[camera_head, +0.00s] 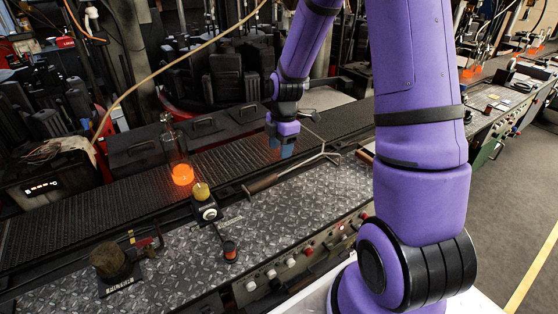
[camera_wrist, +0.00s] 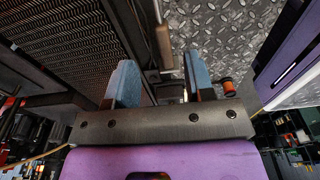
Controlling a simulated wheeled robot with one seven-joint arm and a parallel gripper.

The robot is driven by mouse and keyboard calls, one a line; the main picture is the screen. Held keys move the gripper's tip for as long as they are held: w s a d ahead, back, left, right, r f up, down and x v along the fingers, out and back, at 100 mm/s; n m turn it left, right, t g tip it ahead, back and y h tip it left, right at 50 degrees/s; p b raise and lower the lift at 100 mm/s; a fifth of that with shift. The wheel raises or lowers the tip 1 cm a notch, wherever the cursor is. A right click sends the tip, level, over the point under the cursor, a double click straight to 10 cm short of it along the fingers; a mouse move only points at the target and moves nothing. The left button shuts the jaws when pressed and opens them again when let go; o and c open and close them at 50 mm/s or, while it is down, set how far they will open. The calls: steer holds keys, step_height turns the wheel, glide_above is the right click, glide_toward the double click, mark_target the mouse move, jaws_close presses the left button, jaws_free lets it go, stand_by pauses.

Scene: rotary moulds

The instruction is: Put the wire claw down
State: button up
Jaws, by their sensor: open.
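The wire claw (camera_head: 312,163) has a brown handle and a thin metal rod that splits into a fork at its right end. It lies along the strip between the dark conveyor and the diamond plate. My gripper (camera_head: 285,150) is above the far side of that strip, with blue fingers pointing down. In the wrist view, my gripper (camera_wrist: 161,78) is open with a wide empty gap. A brown handle with a thin rod, apparently the wire claw's (camera_wrist: 164,45), shows beyond the fingertips and not between them. It looks apart from both fingers.
A dark fixture with a yellow top (camera_head: 203,200) and a small spool (camera_head: 230,251) stand on the diamond plate (camera_head: 180,262). A dark round block (camera_head: 110,261) is at front left. The plate's middle is bare.

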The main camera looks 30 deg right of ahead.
steer(key=s+a+r+m+t+h, duration=0.15)
steer(key=s+r+m, duration=0.3)
steer(key=r, duration=0.45)
steer(key=s+a+r+m+t, duration=0.1)
steer(key=s+a+r+m, duration=0.3)
steer(key=r, duration=0.6)
steer(key=s+a+r+m+t, duration=0.1)
steer(key=s+r+m, duration=0.3)
steer(key=s, duration=0.4)
steer(key=s+a+r+m+t, duration=0.1)
steer(key=s+r+m, duration=0.3)
steer(key=s, duration=0.4)
steer(key=shift+m+t, duration=0.35)
steer(key=shift+m, duration=0.4)
steer(key=shift+a+y, duration=0.1)
steer(key=shift+y, duration=0.15)
